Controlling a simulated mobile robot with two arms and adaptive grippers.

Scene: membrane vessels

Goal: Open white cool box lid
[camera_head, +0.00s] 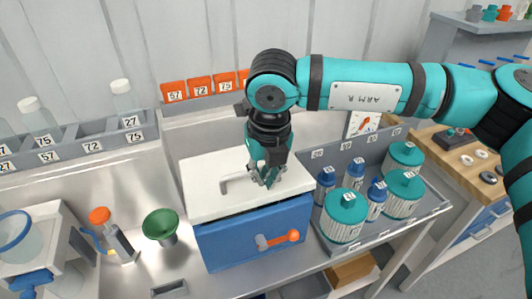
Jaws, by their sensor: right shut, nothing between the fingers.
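The cool box (225,250) has a blue body and stands on the metal bench in the middle. Its white lid (215,205) lies flat on top, closed. A small pale handle (235,179) sits on the lid. A latch with an orange lever (283,238) is on the box's front. My right gripper (266,180) points down over the lid, just right of the handle. It is shut and empty, and it hides part of the lid. I cannot tell whether its fingertips touch the lid. My left gripper is not in view.
A grey tray (403,218) with teal-banded jars and blue-capped bottles stands close on the right. A green funnel (161,226) and an orange-capped bottle (113,236) stand on the left. A numbered rack (100,142) and orange bins (200,86) line the back.

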